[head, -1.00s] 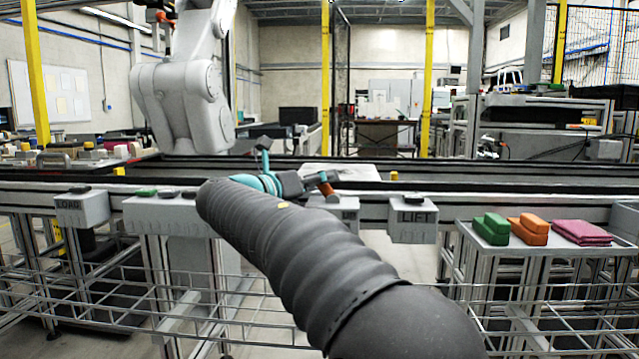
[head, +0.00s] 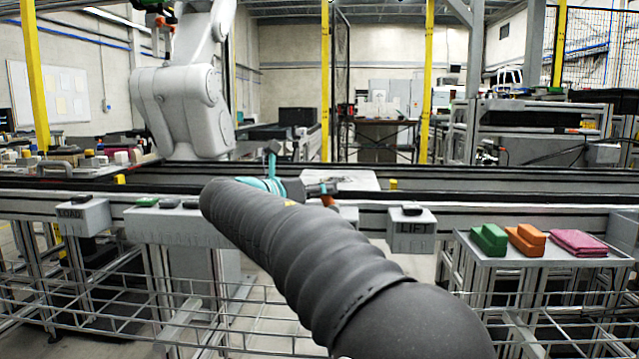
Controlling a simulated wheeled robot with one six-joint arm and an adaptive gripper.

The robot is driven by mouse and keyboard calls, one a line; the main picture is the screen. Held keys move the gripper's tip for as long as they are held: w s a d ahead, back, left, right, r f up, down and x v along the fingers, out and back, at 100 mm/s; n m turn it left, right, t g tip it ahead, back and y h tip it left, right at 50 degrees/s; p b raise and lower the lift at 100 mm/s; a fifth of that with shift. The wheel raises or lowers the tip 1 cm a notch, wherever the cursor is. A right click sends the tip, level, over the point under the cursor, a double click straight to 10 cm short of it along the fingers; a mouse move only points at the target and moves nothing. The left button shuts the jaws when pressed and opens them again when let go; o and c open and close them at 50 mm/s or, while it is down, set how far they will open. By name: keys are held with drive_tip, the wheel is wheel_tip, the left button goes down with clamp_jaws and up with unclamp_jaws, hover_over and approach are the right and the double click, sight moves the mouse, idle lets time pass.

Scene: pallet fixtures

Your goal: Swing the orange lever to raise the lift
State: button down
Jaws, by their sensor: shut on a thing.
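The orange lever (head: 327,200) shows only as a small orange piece at the jaws of my gripper (head: 322,190), in the middle of the head view. My gripper is shut on it, above a grey box (head: 348,214) that is mostly hidden behind my arm. The lever's base and pivot are hidden. A grey box marked LIFT (head: 412,238) hangs on the rail to the right of my gripper, with a dark piece on top. No lift platform can be made out clearly.
A conveyor rail (head: 490,215) runs across behind the boxes. A LOAD box (head: 83,216) and a longer grey box (head: 170,224) hang at left. At right, a side table (head: 500,258) holds green blocks (head: 489,239), orange blocks (head: 526,239) and folded pink cloth (head: 578,243). A wire rack lies below.

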drive_tip(key=shift+d+r+m+g+y+p, duration=0.4)
drive_tip(key=shift+r+m+p, duration=0.2)
drive_tip(key=shift+p, duration=0.6)
drive_tip(key=shift+d+f+m+g+y+p, duration=0.1)
drive_tip(key=shift+d+m+g+y+p, duration=0.3)
drive_tip(key=shift+d+m+y+p, duration=0.5)
drive_tip(key=m+y, duration=0.1)
drive_tip(key=d+m+y, duration=0.1)
drive_tip(key=y, duration=0.1)
drive_tip(key=shift+s+d+f+m+g+p, duration=0.1)
drive_tip(key=shift+d+f+m+g+p, duration=0.2)
drive_tip(key=shift+g+p, duration=0.1)
drive_tip(key=shift+d+f+m+y, duration=0.2)
drive_tip(key=shift+d+m+y, duration=0.1)
drive_tip(key=shift+y, duration=0.35)
drive_tip(key=shift+d+f+m+y, duration=0.15)
drive_tip(key=shift+m+y, duration=0.15)
drive_tip(key=shift+y, duration=0.35)
drive_tip(key=c, duration=1)
unclamp_jaws()
